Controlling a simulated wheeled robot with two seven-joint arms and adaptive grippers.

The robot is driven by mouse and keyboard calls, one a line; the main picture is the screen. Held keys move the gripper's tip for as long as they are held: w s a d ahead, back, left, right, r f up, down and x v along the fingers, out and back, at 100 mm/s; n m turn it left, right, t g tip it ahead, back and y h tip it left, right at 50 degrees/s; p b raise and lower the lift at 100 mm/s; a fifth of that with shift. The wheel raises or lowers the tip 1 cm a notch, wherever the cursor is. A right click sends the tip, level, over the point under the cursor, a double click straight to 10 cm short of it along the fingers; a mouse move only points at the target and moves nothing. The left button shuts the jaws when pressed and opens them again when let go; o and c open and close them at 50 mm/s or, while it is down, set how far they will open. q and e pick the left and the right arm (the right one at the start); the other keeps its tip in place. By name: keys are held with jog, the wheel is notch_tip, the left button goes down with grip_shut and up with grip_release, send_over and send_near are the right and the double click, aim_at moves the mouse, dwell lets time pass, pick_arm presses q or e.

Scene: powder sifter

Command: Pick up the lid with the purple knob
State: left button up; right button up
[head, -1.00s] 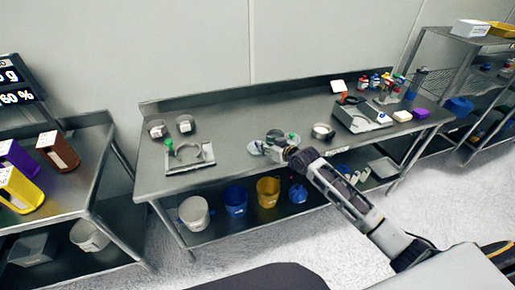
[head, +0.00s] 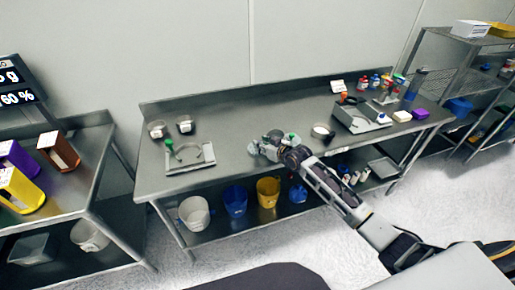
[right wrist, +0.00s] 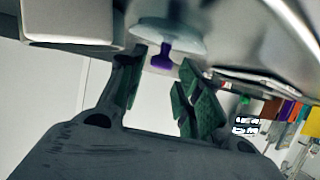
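The lid with the purple knob (right wrist: 160,62) shows in the right wrist view as a pale round disc with the knob sticking out from it. My right gripper (right wrist: 163,68) is open, and its green-padded fingers are on either side of the knob. I cannot tell whether either finger touches it. In the head view my right gripper (head: 260,147) is low over the middle of the steel table and hides most of this lid. My left gripper is not in view.
A green knob (head: 291,136) shows just beyond my right gripper. A ring (head: 322,131) lies to its right. A tray with a green-handled tool (head: 190,158) lies to the left on the table (head: 230,120). Coloured buckets (head: 235,199) stand on the shelf below.

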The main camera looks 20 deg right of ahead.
jog(key=shift+x, duration=1.3)
jog(key=shift+s, duration=0.1)
jog(key=shift+c, duration=0.2)
grip_shut()
